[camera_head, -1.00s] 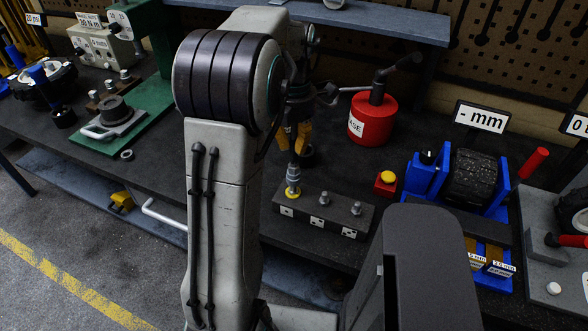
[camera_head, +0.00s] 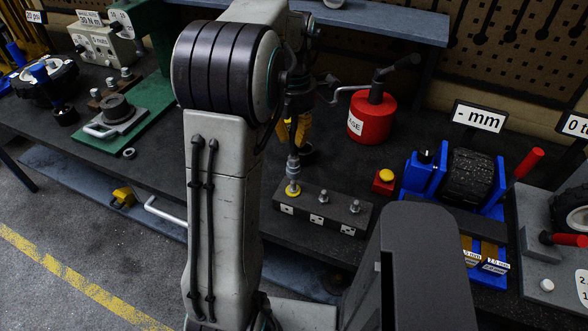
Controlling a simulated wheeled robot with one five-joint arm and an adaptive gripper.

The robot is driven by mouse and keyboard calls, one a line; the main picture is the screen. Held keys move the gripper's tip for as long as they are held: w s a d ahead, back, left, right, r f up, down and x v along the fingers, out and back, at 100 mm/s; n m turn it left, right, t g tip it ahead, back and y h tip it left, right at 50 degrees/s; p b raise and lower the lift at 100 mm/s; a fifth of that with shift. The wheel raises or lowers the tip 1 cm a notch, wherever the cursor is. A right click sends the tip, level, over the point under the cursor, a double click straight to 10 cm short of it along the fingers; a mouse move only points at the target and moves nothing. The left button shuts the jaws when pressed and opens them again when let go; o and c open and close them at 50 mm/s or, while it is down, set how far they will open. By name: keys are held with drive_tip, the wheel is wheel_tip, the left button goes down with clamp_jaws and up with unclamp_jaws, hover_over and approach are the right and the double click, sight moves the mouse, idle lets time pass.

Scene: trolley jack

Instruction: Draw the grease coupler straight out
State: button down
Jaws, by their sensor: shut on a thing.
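The grease coupler (camera_head: 293,168) is a grey, slim upright cylinder. Its lower end is at the yellow-ringed left fitting (camera_head: 292,191) of a dark block (camera_head: 319,221). No gap shows between coupler and fitting. My gripper (camera_head: 292,146) comes down from above with yellow-orange fingers and is shut on the coupler's upper part. Two more grease fittings stand bare on the block, in the middle (camera_head: 326,198) and at the right (camera_head: 354,208).
A red grease can (camera_head: 371,118) with a pump handle stands behind the block, to the right. A red box with a yellow button (camera_head: 385,177) and a blue wheel stand (camera_head: 425,175) are further right. A green press base (camera_head: 110,140) is at the left.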

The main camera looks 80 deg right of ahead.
drive_tip(key=shift+r+p, duration=1.6)
drive_tip(key=shift+r, duration=0.45)
drive_tip(key=shift+w+f, duration=0.1)
